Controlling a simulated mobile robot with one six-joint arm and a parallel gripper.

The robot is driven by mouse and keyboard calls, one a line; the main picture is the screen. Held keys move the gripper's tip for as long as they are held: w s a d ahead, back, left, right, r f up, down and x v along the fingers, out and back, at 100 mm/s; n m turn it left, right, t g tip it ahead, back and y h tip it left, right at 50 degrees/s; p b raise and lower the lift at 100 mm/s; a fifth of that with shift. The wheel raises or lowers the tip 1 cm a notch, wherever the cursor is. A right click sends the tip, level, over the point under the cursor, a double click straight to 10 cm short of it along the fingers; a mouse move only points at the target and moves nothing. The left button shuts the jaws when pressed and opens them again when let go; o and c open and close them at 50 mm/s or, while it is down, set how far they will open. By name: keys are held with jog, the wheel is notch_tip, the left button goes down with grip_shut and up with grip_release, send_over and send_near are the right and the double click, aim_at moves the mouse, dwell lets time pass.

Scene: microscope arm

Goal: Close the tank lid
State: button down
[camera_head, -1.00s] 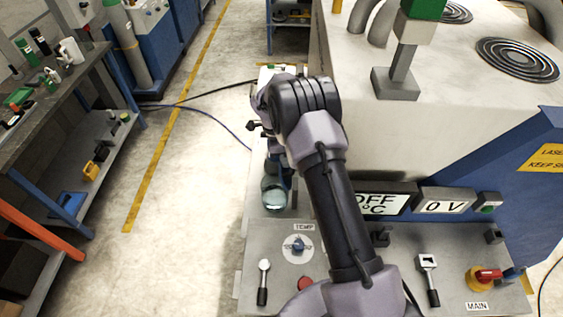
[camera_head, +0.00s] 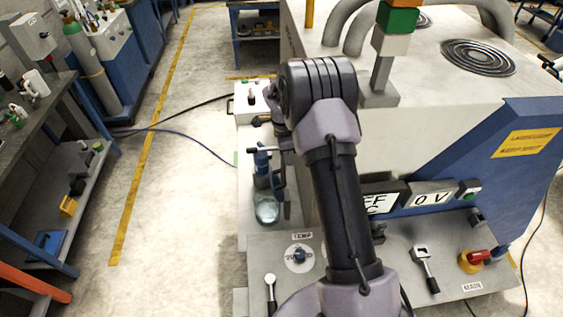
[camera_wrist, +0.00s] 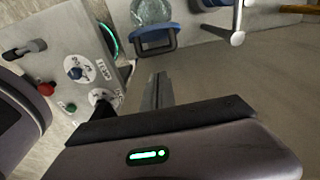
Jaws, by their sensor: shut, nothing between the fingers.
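I cannot tell for sure which part is the tank lid. A clear rounded glass vessel (camera_head: 266,208) stands behind the control panel, below a blue fitting (camera_head: 262,160). In the wrist view, the vessel (camera_wrist: 152,12) is at the top edge, with a blue bracket and handle (camera_wrist: 155,38) just below it. My gripper (camera_wrist: 157,88) is shut and empty, its fingertips a little below this handle in the picture and apparently apart from it. In the head view my arm hides most of the gripper.
The control panel (camera_head: 340,262) has a TEMP knob (camera_head: 299,256), levers and a red MAIN switch (camera_head: 477,258). A large pale machine (camera_head: 440,110) stands at right. A white box (camera_head: 243,103) stands beyond the vessel. A workbench (camera_head: 75,95) is at left, with open floor between.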

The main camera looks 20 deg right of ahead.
aim_at(282, 185)
notch_tip(282, 185, down, 9)
jog(key=shift+d+r, duration=0.2)
dwell(0.3)
